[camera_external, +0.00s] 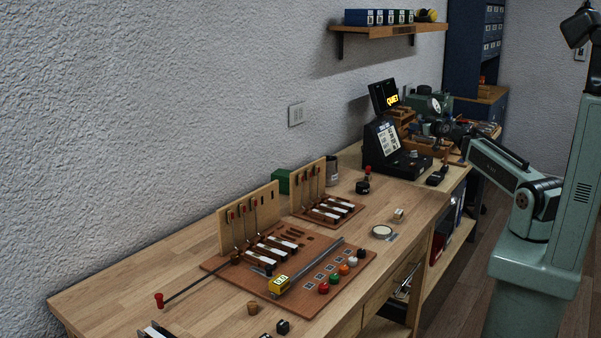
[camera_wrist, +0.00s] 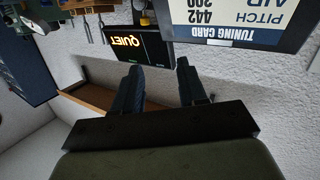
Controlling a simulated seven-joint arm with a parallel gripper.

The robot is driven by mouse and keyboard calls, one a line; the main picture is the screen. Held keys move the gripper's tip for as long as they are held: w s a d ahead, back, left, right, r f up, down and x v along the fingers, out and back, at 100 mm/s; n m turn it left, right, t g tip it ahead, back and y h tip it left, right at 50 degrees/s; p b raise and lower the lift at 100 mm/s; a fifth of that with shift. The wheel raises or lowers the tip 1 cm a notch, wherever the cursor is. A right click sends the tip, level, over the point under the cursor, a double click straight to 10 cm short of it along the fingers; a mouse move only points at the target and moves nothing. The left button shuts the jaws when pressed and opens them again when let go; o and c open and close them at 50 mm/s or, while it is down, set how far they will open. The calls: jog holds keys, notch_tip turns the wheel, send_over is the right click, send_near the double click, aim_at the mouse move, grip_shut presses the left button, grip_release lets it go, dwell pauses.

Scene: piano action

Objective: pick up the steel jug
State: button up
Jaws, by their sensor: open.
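A small grey metallic cylinder (camera_external: 332,171), which looks like the steel jug, stands on the bench near the wall, behind the right-hand key model. Its handle and spout are too small to make out. I do not see it in the wrist view. My gripper (camera_wrist: 158,84) is open with nothing between its two dark fingers, which point toward the wall and the lit QUIET display (camera_wrist: 138,46). In the external view my arm reaches left over the far end of the bench, well to the right of the cylinder, and the fingertips are hard to make out among the clutter.
The dark display stand (camera_external: 385,140) and a black knobbed unit lie between my arm and the cylinder. A green box (camera_external: 283,181), a dark red-topped object (camera_external: 364,184) and the upright key models (camera_external: 247,222) are nearby. A wall shelf (camera_external: 385,31) hangs above. The front bench is partly clear.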

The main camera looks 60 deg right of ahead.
jog(key=w+a+f+n+y, duration=0.2)
jog(key=w+a+y, duration=0.1)
jog(key=a, duration=0.8)
jog(key=w+a+f+n+g+y, duration=0.1)
jog(key=w+a+f+y, duration=0.2)
jog(key=a, duration=0.8)
jog(key=w+a+f+n+y, duration=0.2)
jog(key=w+a+y, duration=0.15)
jog(key=a, duration=0.75)
jog(key=shift+h, duration=0.25)
jog(key=x, duration=0.7)
jog(key=shift+w+r, duration=0.1)
jog(key=shift+w, duration=0.2)
jog(key=shift+f+x, duration=0.15)
jog(key=shift+x, duration=1.45)
jog(key=shift+f+x, duration=0.1)
jog(key=shift+x, duration=1.5)
jog(key=shift+s+d, duration=0.15)
jog(key=shift+c, duration=0.3)
grip_shut()
